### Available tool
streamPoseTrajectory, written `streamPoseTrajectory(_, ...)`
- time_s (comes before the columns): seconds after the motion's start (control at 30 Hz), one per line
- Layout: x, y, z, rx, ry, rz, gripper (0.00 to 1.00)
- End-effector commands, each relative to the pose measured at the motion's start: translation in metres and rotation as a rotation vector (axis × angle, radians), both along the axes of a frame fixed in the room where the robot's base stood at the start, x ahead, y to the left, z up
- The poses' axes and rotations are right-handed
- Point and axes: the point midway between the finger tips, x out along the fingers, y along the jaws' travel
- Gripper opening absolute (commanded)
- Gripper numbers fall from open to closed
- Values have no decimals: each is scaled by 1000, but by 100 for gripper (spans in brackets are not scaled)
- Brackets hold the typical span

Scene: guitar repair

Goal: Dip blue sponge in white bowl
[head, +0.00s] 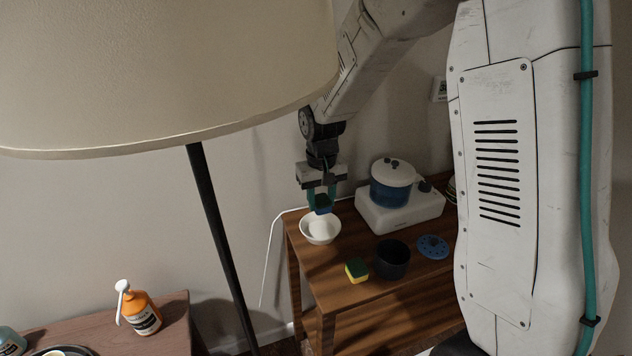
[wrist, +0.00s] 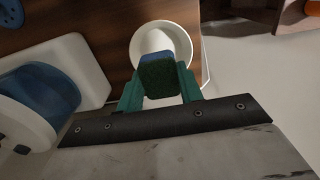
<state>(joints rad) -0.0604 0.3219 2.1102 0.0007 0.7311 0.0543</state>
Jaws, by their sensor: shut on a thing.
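My gripper (head: 321,195) is shut on the blue sponge (head: 323,203), which has a dark green side. In the wrist view, the sponge (wrist: 160,78) sits between the green fingers of my gripper (wrist: 160,92). The white bowl (head: 320,236) stands near the left end of the wooden table, just below the sponge in the head view. In the wrist view, the bowl (wrist: 181,36) lies behind the sponge, which covers part of it. The sponge appears above the bowl's rim; whether it touches anything inside I cannot tell.
A white appliance with a blue pot (head: 392,190) stands right of the bowl. A yellow-green sponge (head: 356,270), a dark cup (head: 393,259) and a blue disc (head: 433,247) are on the table (head: 350,292). A lamp shade (head: 160,75) and pole (head: 220,240) stand at left.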

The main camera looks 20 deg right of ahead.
Motion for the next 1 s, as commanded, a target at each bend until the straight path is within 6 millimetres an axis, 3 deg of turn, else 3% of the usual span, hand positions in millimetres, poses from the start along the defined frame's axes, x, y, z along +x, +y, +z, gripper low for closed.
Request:
streamPoseTrajectory(0.27,3,0,-12,1,-20,-8,18)
streamPoseTrajectory(1.0,3,1,-80,1,-20,-5,18)
